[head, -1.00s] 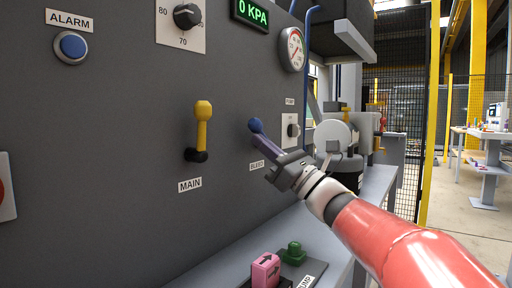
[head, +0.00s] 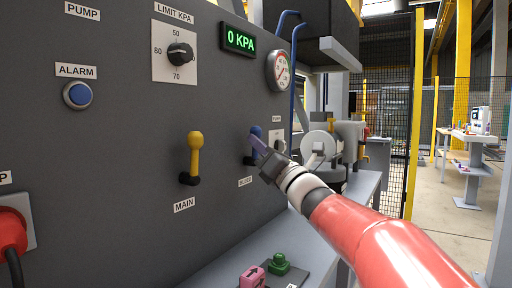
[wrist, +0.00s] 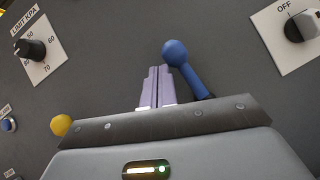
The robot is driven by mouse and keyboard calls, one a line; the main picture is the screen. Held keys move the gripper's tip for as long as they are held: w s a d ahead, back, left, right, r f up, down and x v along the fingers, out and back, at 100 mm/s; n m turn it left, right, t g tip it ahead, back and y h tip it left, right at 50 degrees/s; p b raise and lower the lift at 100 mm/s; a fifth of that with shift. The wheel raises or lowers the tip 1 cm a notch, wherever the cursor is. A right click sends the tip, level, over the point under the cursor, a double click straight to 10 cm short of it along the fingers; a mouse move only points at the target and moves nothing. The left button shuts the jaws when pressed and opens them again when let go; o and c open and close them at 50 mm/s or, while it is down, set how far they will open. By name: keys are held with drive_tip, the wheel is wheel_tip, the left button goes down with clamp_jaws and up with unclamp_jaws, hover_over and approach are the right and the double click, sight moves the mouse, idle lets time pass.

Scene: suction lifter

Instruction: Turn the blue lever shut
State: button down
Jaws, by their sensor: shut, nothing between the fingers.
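The blue lever (head: 256,132) is on the dark panel above the BLEED label, to the right of the yellow MAIN lever. In the head view it stands close to upright, knob up, its lower part partly behind my fingers. My gripper (head: 257,144) reaches it from the lower right with its fingers together and empty. In the wrist view the blue lever (wrist: 188,70) stands just right of my shut purple fingers (wrist: 157,72), its base hidden by the gripper body. I cannot tell whether fingers and lever touch.
A limit dial (head: 180,54), alarm button (head: 78,95) and gauge (head: 278,70) are on the panel. A grey knob marked OFF (wrist: 300,28) is right of the lever. Below are a pink block (head: 253,278) and green knob (head: 279,264).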

drive_tip(key=shift+w+d+r, duration=0.15)
drive_tip(key=shift+w+d, duration=0.05)
idle(0.3)
idle(0.3)
